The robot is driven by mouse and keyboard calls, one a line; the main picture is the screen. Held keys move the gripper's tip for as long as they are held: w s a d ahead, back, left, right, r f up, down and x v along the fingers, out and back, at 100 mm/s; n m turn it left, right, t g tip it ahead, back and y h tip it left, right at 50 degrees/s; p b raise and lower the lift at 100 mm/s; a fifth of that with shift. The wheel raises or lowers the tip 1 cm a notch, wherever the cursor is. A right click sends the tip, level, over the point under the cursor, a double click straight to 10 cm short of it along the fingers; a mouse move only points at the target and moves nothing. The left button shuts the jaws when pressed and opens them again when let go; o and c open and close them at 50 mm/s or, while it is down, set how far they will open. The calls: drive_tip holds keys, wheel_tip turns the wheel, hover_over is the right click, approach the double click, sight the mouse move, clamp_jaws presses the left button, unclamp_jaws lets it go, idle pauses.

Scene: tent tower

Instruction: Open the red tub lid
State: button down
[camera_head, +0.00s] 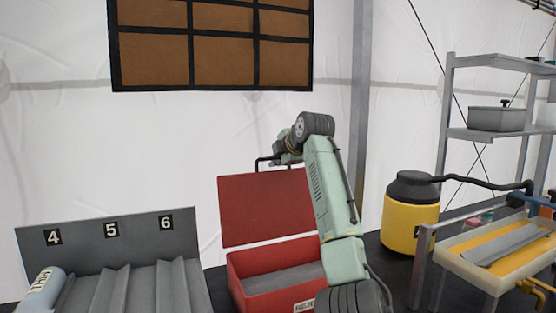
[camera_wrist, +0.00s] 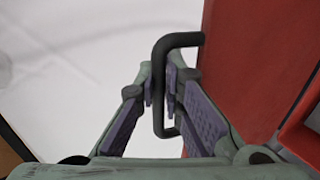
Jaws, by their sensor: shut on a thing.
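The red tub (camera_head: 270,275) stands low in the middle of the head view, with a grey inside showing. Its red lid (camera_head: 262,210) stands raised, nearly upright, above the back of the tub. A black handle (camera_head: 262,163) sticks out at the lid's top edge. My gripper (camera_head: 284,158) is at that top edge, partly hidden by my arm. In the wrist view my gripper (camera_wrist: 163,95) has its purple-padded fingers shut around the black handle (camera_wrist: 165,50), with the red lid (camera_wrist: 245,65) to the right.
A grey rack (camera_head: 110,245) numbered 4, 5 and 6 stands to the left, with a pale cylinder (camera_head: 42,290) in it. A yellow vacuum (camera_head: 410,215) and metal shelving (camera_head: 485,134) stand to the right. A tray (camera_head: 480,262) on a bench lies at lower right.

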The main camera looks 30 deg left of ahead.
drive_tip(key=c, duration=1.7)
unclamp_jaws()
drive_tip(key=v, duration=1.2)
drive_tip(key=shift+r, duration=0.1)
